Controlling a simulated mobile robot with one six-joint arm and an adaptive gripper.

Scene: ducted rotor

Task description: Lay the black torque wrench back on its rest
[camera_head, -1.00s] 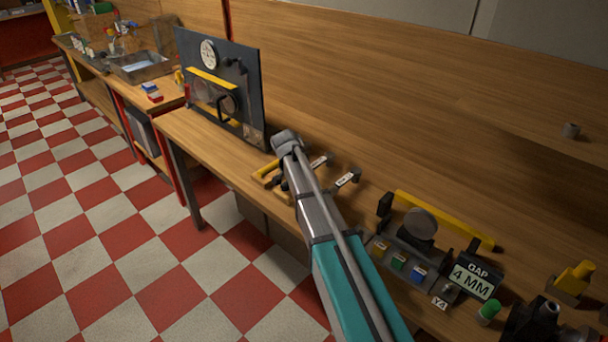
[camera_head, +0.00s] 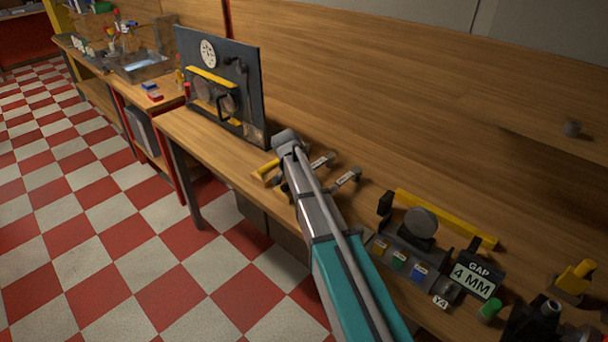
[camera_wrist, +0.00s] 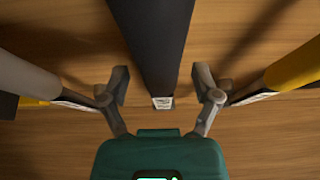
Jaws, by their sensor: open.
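In the wrist view, a black bar (camera_wrist: 155,40), which looks like the black torque wrench, runs from the top edge to between my fingers. Its near end is at a small white label (camera_wrist: 162,102). My gripper (camera_wrist: 161,88) is open, one finger on each side of the bar, with a gap visible on both sides. I cannot tell whether the bar lies fully on its rest. In the head view, my arm hides most of the gripper and the wrench.
A grey handle (camera_wrist: 30,75) lies left of the bar and a yellow handle (camera_wrist: 295,65) right of it, both close to my fingers. In the head view, a dark gauge panel (camera_head: 245,75) stands behind and left. A "GAP 4 MM" sign (camera_head: 476,279) and a fixture are at right.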

